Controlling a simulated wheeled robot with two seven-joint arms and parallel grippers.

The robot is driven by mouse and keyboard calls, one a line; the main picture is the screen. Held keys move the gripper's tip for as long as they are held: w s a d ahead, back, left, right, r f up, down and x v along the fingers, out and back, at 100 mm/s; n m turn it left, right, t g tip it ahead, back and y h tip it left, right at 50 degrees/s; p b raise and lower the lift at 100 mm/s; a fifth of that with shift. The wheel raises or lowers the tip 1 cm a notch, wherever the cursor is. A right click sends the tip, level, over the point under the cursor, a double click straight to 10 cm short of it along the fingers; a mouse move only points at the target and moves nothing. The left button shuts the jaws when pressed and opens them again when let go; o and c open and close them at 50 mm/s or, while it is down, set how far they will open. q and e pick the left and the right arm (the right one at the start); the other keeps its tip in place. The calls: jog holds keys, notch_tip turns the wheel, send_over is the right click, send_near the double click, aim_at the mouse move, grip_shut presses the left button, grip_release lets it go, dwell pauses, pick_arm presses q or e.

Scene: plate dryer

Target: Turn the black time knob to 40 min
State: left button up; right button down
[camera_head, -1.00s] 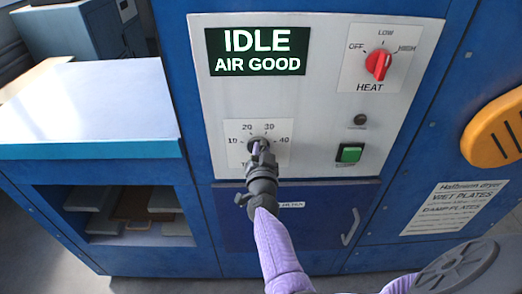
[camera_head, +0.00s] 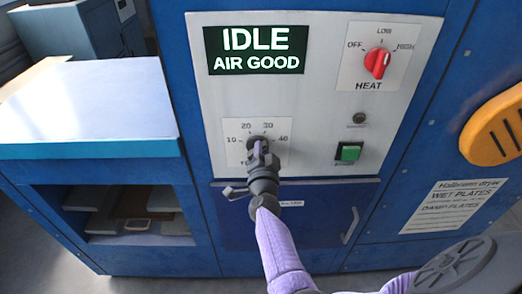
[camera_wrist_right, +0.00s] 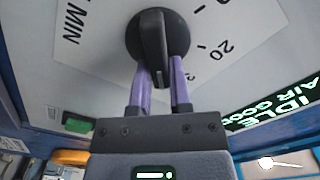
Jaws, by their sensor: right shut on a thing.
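The black time knob (camera_head: 257,141) sits low on the white control panel, in a dial marked 10, 20, 30 and 40. My right gripper (camera_head: 259,150) reaches up to it from below and covers part of it in the head view. In the right wrist view the knob (camera_wrist_right: 152,40) shows a raised ridge, with the purple fingers of my right gripper (camera_wrist_right: 160,60) shut on it from both sides. I cannot tell exactly which mark the ridge points to. My left gripper is not in view.
The display (camera_head: 255,50) reads IDLE, AIR GOOD. A red heat knob (camera_head: 377,63) is at the upper right, and a green button (camera_head: 349,152) is right of the dial. A drawer handle (camera_head: 350,226) and a yellow grille (camera_head: 495,130) are farther right. A white-topped counter (camera_head: 90,100) stands left.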

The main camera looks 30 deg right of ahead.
jog(key=m, duration=0.5)
jog(key=shift+s+d+f+b, duration=0.1)
jog(key=shift+f+b, duration=0.25)
jog(key=shift+f, duration=0.05)
jog(key=shift+m, duration=0.3)
jog(key=c, duration=0.8)
grip_release()
jog(key=shift+o, duration=1.2)
